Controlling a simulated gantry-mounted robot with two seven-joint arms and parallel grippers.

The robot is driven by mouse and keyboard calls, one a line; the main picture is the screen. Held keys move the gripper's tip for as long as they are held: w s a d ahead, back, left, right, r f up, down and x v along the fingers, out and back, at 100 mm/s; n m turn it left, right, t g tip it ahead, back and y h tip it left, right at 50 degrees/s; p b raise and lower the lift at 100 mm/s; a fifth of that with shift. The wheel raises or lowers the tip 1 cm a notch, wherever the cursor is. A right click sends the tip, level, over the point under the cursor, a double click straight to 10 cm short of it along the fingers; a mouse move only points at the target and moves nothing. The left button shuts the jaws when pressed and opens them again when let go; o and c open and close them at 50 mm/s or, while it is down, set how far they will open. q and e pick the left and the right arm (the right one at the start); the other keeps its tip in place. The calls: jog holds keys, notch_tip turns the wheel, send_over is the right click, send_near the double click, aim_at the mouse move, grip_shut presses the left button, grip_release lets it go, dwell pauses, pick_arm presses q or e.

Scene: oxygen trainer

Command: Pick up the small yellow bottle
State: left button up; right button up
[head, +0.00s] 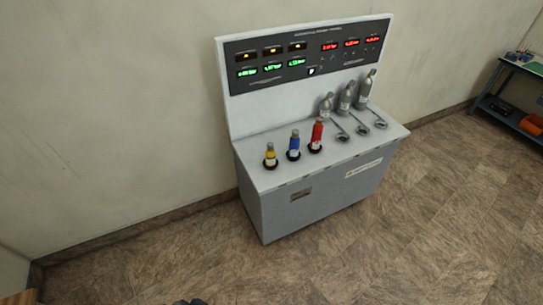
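The small yellow bottle (270,154) stands upright in a dark round holder at the front left of the trainer's grey top (255,184). It is the leftmost and shortest of the three coloured bottles. A blue bottle (294,142) and a taller red bottle (317,133) stand to its right in similar holders. Neither gripper can be made out. A small dark shape shows at the bottom edge of the picture, too cut off to identify.
Several grey bottles (345,98) and metal fittings (363,130) occupy the top's right side. The upright display panel (308,58) rises behind. The trainer stands near the wall. Floor (350,250) in front is clear. A shelf table (510,90) stands far right.

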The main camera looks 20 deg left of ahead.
dwell(0.3)
pick_arm(q)
jog(key=o, duration=0.9)
